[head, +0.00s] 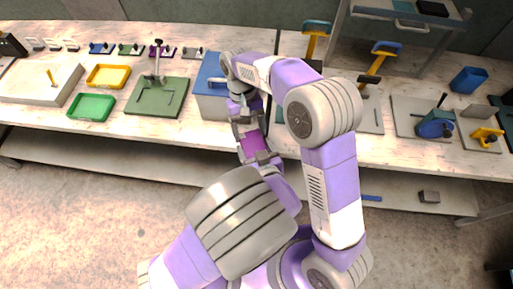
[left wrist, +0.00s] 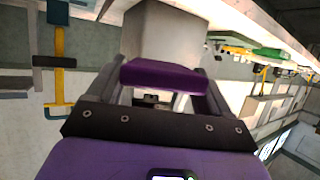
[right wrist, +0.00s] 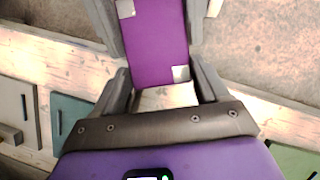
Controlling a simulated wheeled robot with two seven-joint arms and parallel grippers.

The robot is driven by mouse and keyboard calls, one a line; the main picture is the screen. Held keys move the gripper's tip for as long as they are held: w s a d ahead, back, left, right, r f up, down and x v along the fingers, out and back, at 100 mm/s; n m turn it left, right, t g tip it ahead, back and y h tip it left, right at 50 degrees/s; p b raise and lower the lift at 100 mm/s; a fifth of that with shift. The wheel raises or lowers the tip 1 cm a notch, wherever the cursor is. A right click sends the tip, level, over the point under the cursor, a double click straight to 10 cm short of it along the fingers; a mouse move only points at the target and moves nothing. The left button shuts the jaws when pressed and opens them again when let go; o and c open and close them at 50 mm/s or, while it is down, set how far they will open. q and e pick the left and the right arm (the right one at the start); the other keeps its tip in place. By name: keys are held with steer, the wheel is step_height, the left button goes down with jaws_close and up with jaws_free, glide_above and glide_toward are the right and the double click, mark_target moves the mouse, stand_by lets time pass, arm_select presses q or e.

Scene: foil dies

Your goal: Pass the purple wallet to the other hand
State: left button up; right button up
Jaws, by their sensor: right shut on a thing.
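The purple wallet (head: 254,143) is a flat purple piece with pale metal corners, held in the air in front of the bench, between my two grippers. My right gripper (head: 247,121) comes from above and is shut on one end of it; the right wrist view shows the wallet (right wrist: 157,45) between its fingers. My left gripper (head: 260,158) comes from below, its fingers open on either side of the wallet's other end. In the left wrist view the wallet (left wrist: 162,77) shows nearly edge-on between the left fingers. Any slight contact there cannot be told.
The bench (head: 205,135) runs behind the grippers. A blue box (head: 211,90) stands just behind my right gripper. A green fixture (head: 157,97), a yellow tray (head: 108,76) and a green tray (head: 91,107) are to the left. A blue tool (head: 435,124) is to the right.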

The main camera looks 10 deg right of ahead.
arm_select(q)
steer(key=shift+d, duration=0.2)
steer(key=shift+c, duration=1.1)
arm_select(e)
steer(key=shift+a, duration=0.2)
arm_select(q)
steer(key=shift+r, duration=0.1)
steer(key=shift+c, duration=1)
arm_select(e)
steer(key=o, duration=1.1)
steer(key=shift+r, duration=0.1)
